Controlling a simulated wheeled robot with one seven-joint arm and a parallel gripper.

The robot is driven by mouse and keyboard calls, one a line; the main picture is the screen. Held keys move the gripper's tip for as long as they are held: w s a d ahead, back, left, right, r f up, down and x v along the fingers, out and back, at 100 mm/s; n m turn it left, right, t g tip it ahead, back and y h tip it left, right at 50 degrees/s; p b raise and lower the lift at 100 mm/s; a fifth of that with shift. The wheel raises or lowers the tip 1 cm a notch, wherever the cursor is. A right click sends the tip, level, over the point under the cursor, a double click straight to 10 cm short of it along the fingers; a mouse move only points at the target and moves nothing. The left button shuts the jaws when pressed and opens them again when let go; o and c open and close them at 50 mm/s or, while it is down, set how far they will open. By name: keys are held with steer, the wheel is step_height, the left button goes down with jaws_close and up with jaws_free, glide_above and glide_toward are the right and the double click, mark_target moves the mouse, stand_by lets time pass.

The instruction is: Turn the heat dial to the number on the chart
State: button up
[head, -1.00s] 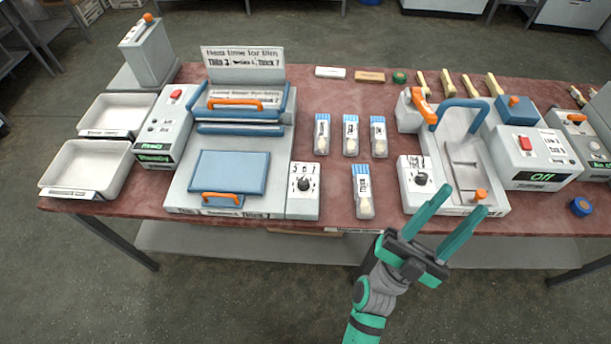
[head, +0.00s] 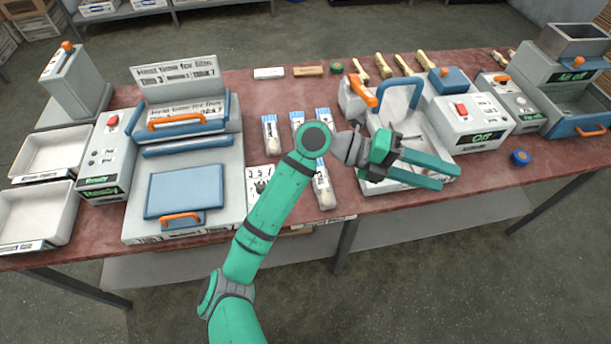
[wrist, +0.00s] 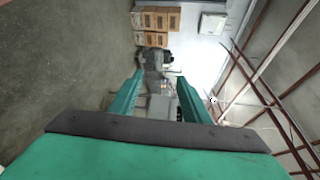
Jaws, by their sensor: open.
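The heat dial (head: 260,187) is a small dark knob on a white numbered box at the right of the left press (head: 227,205). My arm covers part of that box, and the setting is not readable. A chart sign (head: 175,72) stands behind the press; its print is blurred, but the earlier view seems to show "Thin 3" and "Thick 7". My gripper (head: 449,176) is open and empty, to the right of the dial, in front of the right-hand machine, pointing right. In the wrist view its fingers (wrist: 160,78) are apart with nothing between them.
Bagged spoons (head: 270,134) lie between the machines, partly behind my arm. A control box (head: 475,120) reads "Off"; a far-right unit (head: 578,62) reads "Air off". White trays (head: 42,212) sit at the left. The floor before the table is clear.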

steer(key=w+a+f+n+t+y, duration=0.2)
steer(key=w+a+f+y, duration=0.4)
steer(key=a, duration=0.4)
steer(key=n+y, duration=0.4)
steer(key=y, duration=0.6)
glide_toward(260, 185)
steer(key=shift+t, duration=0.4)
steer(key=f, duration=0.8)
steer(key=shift+s+d, duration=0.1)
steer(key=shift+d, duration=0.15)
steer(key=shift+d+f, duration=0.15)
steer(key=shift+d, duration=0.05)
steer(key=shift+s+a, duration=0.15)
steer(key=shift+a, duration=0.2)
steer(key=c, duration=1)
